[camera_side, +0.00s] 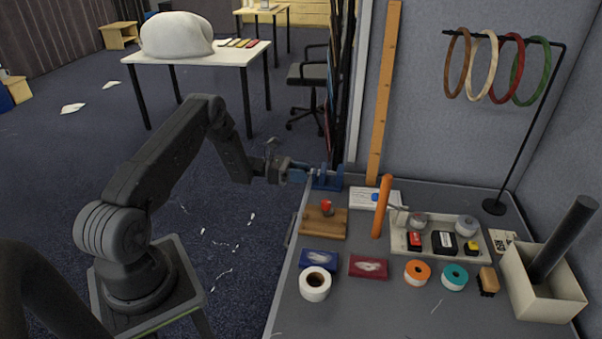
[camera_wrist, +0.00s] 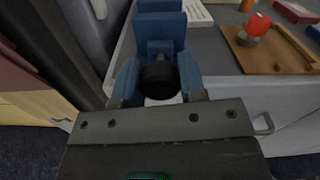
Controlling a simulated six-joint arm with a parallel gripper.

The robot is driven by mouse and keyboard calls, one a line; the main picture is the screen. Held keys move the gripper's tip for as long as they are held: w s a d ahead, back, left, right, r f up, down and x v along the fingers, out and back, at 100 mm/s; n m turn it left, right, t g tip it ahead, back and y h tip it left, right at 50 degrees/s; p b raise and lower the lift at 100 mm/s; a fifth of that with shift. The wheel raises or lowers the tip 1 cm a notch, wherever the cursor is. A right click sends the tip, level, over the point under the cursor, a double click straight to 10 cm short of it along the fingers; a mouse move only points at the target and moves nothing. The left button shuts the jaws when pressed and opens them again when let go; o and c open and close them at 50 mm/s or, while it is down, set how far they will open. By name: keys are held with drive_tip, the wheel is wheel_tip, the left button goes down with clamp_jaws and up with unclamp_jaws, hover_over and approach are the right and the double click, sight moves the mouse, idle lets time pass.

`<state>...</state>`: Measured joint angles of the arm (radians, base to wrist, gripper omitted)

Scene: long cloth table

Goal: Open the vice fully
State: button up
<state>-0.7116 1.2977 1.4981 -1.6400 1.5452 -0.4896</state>
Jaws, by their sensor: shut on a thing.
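The blue vice (camera_side: 328,180) sits at the table's far left edge in the side view. In the wrist view its blue blocks (camera_wrist: 160,25) stand one behind another at the top centre, with little visible gap between them. Its round black handle knob (camera_wrist: 158,80) faces me, below the blocks. My gripper (camera_side: 308,175) reaches in from the left at the table edge. In the wrist view my gripper's blue fingers (camera_wrist: 159,84) lie on either side of the knob, shut on it. The vice's screw is mostly hidden behind the knob.
A wooden board with a red knob (camera_side: 326,208) lies near the vice. Blue and red packets, tape rolls and a tray (camera_side: 400,240) crowd the table. Open floor lies left.

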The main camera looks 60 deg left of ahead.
drive_tip(key=shift+n, duration=1.9)
drive_tip(key=o, duration=0.9)
drive_tip(key=shift+a, duration=0.1)
drive_tip(key=shift+v, duration=3.9)
